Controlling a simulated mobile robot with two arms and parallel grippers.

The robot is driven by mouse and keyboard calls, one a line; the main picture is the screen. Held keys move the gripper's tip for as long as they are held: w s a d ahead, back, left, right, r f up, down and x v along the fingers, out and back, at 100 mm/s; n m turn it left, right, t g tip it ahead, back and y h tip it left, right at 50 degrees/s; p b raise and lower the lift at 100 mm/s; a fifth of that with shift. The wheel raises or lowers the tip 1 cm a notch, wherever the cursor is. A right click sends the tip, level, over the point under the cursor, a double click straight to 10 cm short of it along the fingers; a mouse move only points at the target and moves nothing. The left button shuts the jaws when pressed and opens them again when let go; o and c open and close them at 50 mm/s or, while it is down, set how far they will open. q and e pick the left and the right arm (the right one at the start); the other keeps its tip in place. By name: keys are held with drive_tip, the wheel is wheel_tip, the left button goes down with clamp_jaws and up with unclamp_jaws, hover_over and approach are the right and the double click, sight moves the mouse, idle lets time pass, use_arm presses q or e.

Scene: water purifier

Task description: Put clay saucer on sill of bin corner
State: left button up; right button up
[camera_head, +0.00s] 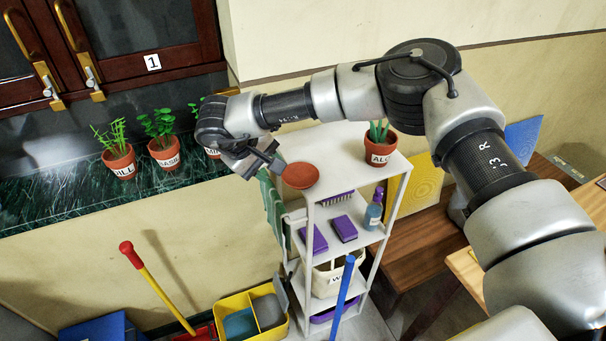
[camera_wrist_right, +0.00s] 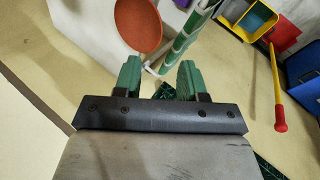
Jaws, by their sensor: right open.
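The clay saucer (camera_head: 300,176) is a round terracotta disc at the front left corner of the white shelf unit's top (camera_head: 335,150). It also shows in the right wrist view (camera_wrist_right: 138,25), just beyond the fingertips. My right gripper (camera_head: 276,163) is close beside the saucer's left edge in the head view. Its two green fingers (camera_wrist_right: 160,68) are apart with nothing between them. I cannot tell whether a finger touches the saucer. A dark green marble sill (camera_head: 60,195) runs along the wall at left. My left gripper is not in view.
Several potted herbs, including a basil pot (camera_head: 164,154), stand on the sill. An aloe pot (camera_head: 379,145) stands on the shelf top. A yellow bin (camera_head: 236,303), a red-handled stick (camera_head: 155,285) and a blue pole (camera_head: 342,297) are below. Cabinet doors (camera_head: 110,40) hang above the sill.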

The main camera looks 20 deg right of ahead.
sight(289, 182)
drive_tip(key=p+x, duration=0.1)
drive_tip(key=x, duration=0.2)
drive_tip(key=p+x, duration=0.2)
drive_tip(key=x, duration=0.2)
drive_tip(key=shift+w+d+r, duration=0.1)
drive_tip(key=shift+w+d, duration=0.1)
drive_tip(key=shift+d, duration=0.05)
drive_tip(key=shift+w+d+f, duration=0.1)
drive_tip(key=shift+d+f, duration=0.15)
drive_tip(key=shift+f, duration=0.25)
clamp_jaws()
